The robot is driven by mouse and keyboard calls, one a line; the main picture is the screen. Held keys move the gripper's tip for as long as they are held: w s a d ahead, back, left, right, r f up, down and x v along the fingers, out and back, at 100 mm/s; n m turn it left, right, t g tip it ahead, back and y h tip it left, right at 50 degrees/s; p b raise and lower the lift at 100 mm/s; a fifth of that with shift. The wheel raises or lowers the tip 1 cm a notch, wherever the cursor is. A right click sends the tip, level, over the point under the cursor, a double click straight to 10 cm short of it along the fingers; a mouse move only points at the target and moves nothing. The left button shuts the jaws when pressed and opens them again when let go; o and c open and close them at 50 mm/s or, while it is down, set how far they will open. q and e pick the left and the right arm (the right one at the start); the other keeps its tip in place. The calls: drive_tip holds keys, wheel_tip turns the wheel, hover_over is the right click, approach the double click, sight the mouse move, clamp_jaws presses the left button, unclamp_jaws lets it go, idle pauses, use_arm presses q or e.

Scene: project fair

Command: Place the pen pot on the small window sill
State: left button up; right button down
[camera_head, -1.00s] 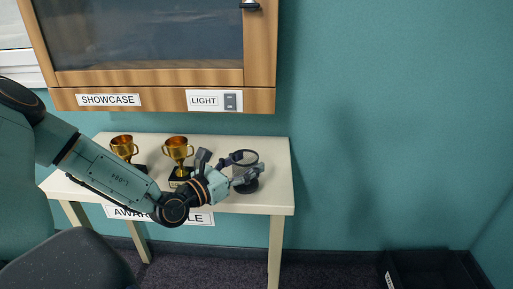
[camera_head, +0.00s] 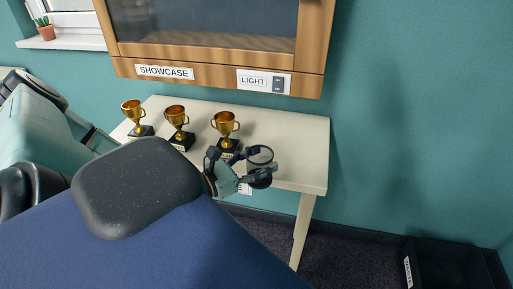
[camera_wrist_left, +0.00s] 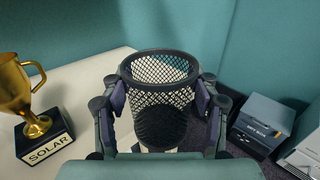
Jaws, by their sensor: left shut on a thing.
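The pen pot is a dark mesh cup (camera_head: 261,156) over the front part of the table in the head view. My left gripper (camera_head: 246,168) is shut on it; the fingers grip it from both sides. In the left wrist view the pot (camera_wrist_left: 160,68) is upright between the fingers (camera_wrist_left: 160,108), and it looks empty. I cannot tell whether its base touches the table. The small window sill (camera_head: 75,43) is a white ledge at the upper left of the head view, with a potted cactus (camera_head: 46,30) on it. My right gripper is not in view.
Three gold trophies (camera_head: 177,122) stand on the pale table (camera_head: 290,130) left of the pot. A wooden showcase (camera_head: 215,75) hangs on the wall above. A black box (camera_head: 425,265) is on the floor at the lower right. Bare wall lies right of the table.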

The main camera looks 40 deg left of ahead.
sight(270, 162)
use_arm(q)
drive_tip(key=shift+w+d+r+h, duration=0.1)
drive_tip(key=shift+w+d+h, duration=0.2)
drive_tip(key=shift+d, duration=0.15)
drive_tip(key=shift+d+m, duration=0.25)
drive_tip(key=shift+m, duration=0.05)
drive_tip(key=shift+w+d+h, duration=0.1)
drive_tip(key=shift+d+h, duration=0.1)
drive_tip(key=shift+h, duration=0.1)
drive_tip(key=shift+w+d+r, duration=0.1)
drive_tip(key=shift+d, duration=0.2)
drive_tip(key=shift+w+d+r+m+h+b, duration=0.1)
drive_tip(key=shift+d+r+m+h+b, duration=0.05)
drive_tip(key=shift+m+h+b, duration=0.15)
drive_tip(key=shift+d+r, duration=0.1)
drive_tip(key=shift+d, duration=0.15)
drive_tip(key=shift+w+d+m+g+h, duration=0.15)
drive_tip(key=shift+d+m+g+h, duration=0.2)
drive_tip(key=shift+h, duration=0.15)
drive_tip(key=shift+d, duration=0.3)
